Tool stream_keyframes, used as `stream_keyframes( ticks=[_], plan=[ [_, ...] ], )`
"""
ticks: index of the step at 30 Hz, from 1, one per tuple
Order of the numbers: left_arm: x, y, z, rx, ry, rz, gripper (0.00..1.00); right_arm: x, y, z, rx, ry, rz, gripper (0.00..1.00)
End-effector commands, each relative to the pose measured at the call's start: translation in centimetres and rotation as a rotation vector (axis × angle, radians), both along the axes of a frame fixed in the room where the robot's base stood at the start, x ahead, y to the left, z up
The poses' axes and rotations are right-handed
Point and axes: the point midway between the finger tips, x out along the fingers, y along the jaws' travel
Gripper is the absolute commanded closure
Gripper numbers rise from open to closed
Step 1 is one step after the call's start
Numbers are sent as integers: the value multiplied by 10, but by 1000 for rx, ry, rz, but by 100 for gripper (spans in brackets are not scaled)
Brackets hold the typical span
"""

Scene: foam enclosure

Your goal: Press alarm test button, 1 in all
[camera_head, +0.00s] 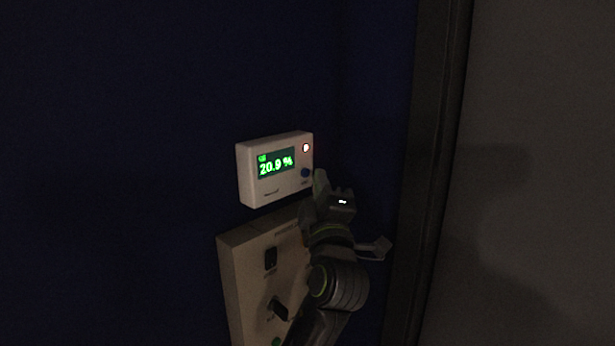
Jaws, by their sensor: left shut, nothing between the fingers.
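A white alarm box (275,187) is fixed to the dark blue wall. Its green display (276,163) reads 20.9 %. A round blue button (305,173) sits below that light. My left gripper (319,178) is shut and empty, its fingertips close to the right of the blue button. I cannot tell whether they touch the box. My right gripper is not in view.
A beige panel (240,268) with dark switches is on the wall below the alarm box, partly hidden by my left arm. A dark vertical frame (430,120) stands to the right, with a grey wall (540,150) beyond. The blue wall to the left is bare.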

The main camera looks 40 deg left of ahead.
Motion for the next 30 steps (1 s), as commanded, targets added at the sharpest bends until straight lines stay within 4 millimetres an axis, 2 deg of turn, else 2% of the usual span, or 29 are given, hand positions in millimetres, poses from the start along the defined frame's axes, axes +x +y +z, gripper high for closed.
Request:
stream_keyframes(
  ticks=[8, 21, 30],
  plan=[
    [0, -3, -1, -1, -1, -1, 100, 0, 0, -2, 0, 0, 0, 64],
    [-3, -44, -2, -2, -3, -3, 100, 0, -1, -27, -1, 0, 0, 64],
    [-4, -50, 1, 1, -1, 0, 100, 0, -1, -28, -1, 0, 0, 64]
  ],
)
